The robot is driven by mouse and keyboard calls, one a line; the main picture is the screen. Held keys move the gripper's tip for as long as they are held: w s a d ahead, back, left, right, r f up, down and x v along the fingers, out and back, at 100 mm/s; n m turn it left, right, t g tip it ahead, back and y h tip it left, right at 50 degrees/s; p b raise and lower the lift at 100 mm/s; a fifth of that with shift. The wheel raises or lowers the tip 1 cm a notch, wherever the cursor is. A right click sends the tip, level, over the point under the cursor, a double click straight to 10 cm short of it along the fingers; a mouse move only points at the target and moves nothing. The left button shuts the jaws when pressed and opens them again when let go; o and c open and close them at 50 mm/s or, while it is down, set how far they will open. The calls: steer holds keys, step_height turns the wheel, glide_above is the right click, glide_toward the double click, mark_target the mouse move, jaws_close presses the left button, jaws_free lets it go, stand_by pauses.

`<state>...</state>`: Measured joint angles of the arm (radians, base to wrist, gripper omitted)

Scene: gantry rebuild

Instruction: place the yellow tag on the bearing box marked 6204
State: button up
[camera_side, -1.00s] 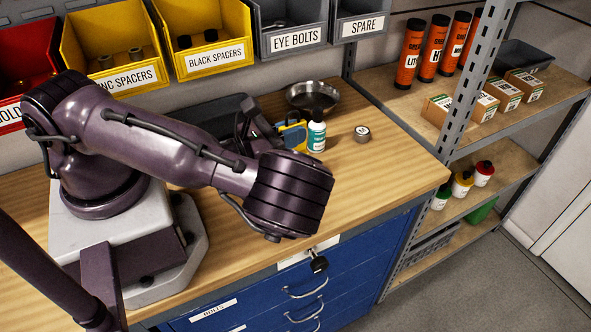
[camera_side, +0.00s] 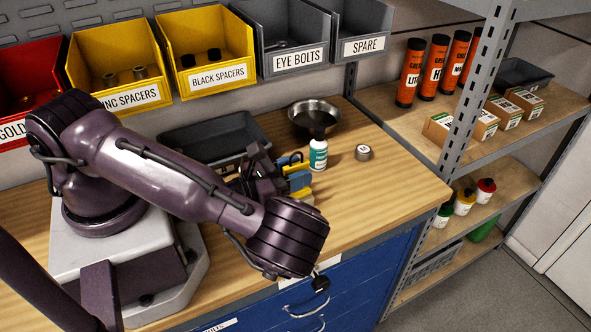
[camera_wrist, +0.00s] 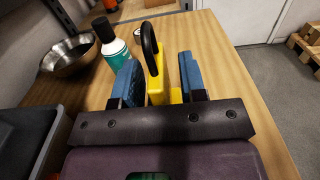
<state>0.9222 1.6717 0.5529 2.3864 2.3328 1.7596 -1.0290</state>
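My gripper (camera_side: 297,183) is over the bench, pointing away to the right of the grey tray. Its blue finger pads stand either side of the yellow tag (camera_wrist: 164,86), which has a black loop at its top. The tag also shows as a small yellow patch in the side view (camera_side: 299,181), partly hidden by the pads. Several small cardboard boxes (camera_side: 483,125) with white and green labels sit on the upper shelf at right. Their print is too small to read, so I cannot tell which is 6204.
A white-and-teal bottle (camera_side: 318,156), a metal bowl (camera_side: 316,112) and a small metal tin (camera_side: 363,153) stand near the gripper. A grey shelf post (camera_side: 471,95) rises before the boxes. Orange tubes (camera_side: 434,68) stand behind them. The bench's right front is clear.

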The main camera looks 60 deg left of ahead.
steer(key=shift+r, duration=0.15)
steer(key=shift+s, duration=2.05)
